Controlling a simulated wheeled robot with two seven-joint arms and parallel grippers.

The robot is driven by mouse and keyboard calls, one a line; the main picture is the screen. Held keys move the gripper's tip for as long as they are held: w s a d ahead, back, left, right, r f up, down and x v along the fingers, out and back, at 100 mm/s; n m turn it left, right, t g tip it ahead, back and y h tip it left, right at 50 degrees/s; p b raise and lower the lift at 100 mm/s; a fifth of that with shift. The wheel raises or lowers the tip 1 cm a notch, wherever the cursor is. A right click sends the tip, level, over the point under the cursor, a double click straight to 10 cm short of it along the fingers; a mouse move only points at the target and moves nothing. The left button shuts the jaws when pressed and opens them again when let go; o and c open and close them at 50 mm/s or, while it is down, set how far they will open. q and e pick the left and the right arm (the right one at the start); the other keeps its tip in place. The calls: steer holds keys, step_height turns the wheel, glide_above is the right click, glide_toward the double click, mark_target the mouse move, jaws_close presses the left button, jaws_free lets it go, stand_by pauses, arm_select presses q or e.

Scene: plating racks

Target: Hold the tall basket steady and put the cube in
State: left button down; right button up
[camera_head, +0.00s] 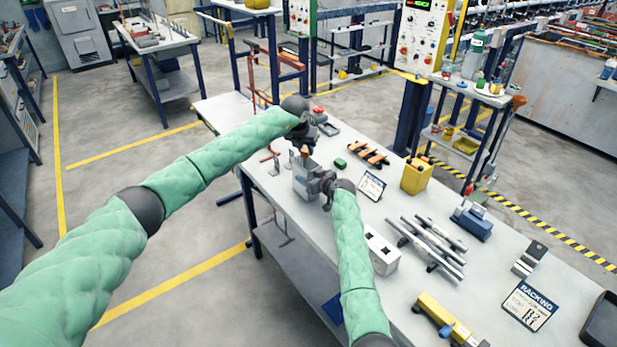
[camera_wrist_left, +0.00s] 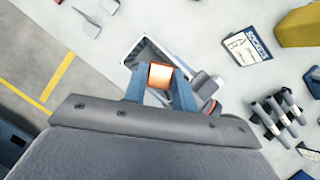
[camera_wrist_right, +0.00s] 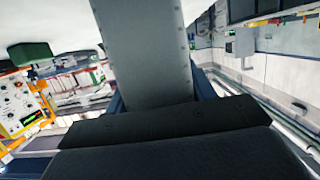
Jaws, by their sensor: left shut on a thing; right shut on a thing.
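The copper-coloured cube (camera_wrist_left: 160,75) is between the fingers of my left gripper (camera_wrist_left: 160,84), which is shut on it. In the head view my left gripper (camera_head: 304,148) is above the tall grey basket (camera_head: 303,187), and the cube is small there. In the left wrist view the basket's rim (camera_wrist_left: 128,60) and dark opening show just beyond the cube. My right gripper (camera_head: 322,184) is shut on the basket at its near right side. In the right wrist view the basket's grey wall (camera_wrist_right: 140,50) fills the space between the fingers. The basket stands upright on the table.
On the table (camera_head: 300,215) are a green block (camera_head: 340,163), a small sign (camera_head: 371,186), a rack with orange bars (camera_head: 368,154), a yellow block (camera_head: 416,176), a white holed block (camera_head: 382,252) and metal rods (camera_head: 430,245). A red-topped item (camera_head: 319,110) stands behind my left gripper.

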mark_target(304, 157)
arm_select(q)
steer(key=shift+f, duration=2.85)
steer(key=shift+s+f, duration=0.1)
steer(key=shift+f, duration=0.3)
arm_select(e)
steer(key=shift+r, duration=0.1)
arm_select(q)
steer(key=c, duration=1.1)
jaws_free()
steer(key=shift+f, duration=0.15)
arm_select(e)
steer(key=shift+s, duration=0.1)
arm_select(q)
steer(key=shift+o, duration=0.2)
arm_select(e)
steer(key=shift+r, duration=0.1)
arm_select(q)
steer(key=shift+s+a+f, duration=0.1)
steer(key=shift+f, duration=0.05)
steer(key=v, duration=1.2)
steer(key=shift+r, duration=0.5)
